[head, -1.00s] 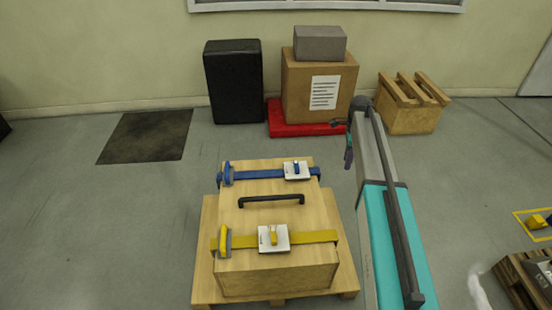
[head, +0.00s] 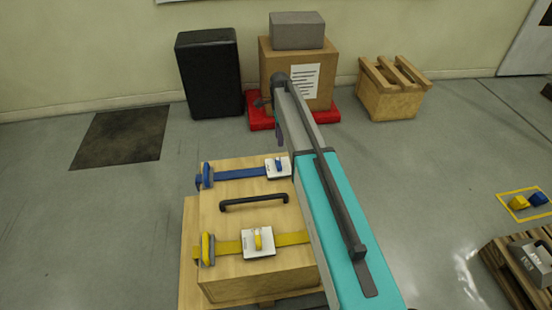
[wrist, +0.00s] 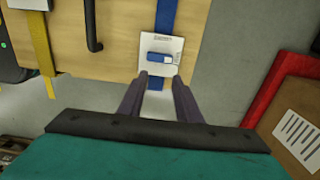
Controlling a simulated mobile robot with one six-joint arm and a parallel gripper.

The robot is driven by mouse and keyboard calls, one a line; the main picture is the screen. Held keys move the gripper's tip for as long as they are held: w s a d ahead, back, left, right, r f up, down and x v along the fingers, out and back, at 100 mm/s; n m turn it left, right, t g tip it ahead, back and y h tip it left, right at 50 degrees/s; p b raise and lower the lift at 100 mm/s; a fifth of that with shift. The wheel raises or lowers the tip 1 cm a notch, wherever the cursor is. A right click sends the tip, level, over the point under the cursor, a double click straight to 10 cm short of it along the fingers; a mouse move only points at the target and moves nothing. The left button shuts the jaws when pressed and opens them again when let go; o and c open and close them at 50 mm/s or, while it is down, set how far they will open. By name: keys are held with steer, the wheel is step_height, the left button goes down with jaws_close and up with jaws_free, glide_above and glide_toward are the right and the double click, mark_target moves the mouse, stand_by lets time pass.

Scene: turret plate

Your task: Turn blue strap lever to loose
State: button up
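The blue strap lever (head: 279,165) sits on a white plate (head: 270,174) on the blue strap (head: 240,174), at the far side of the wooden crate (head: 222,216). In the wrist view the lever (wrist: 159,58) lies crosswise to the blue strap (wrist: 166,16). My gripper (wrist: 157,92) is open and empty there, its two dark fingers apart at the near edge of the white plate, short of the lever. In the head view one finger of my gripper (head: 280,135) shows just beyond the lever; the rest is hidden by my arm.
A yellow strap (head: 228,247) with a yellow lever (head: 257,239) crosses the crate's near side. A black handle (head: 253,202) stands between the straps. Behind are a black box (head: 209,75), a cardboard box (head: 280,65) on a red base and a wooden crate (head: 391,90). Open floor lies left.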

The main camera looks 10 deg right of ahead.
mark_target(279, 162)
steer(key=shift+a, duration=0.1)
steer(key=o, duration=1)
steer(key=shift+o, duration=0.2)
steer(key=shift+f, duration=0.15)
step_height(279, 162, down, 14)
steer(key=shift+r+b, duration=0.25)
steer(key=shift+b, duration=0.3)
steer(key=c, duration=0.9)
steer(key=shift+d, duration=0.5)
steer(key=shift+c, duration=0.7)
steer(key=shift+a, duration=0.45)
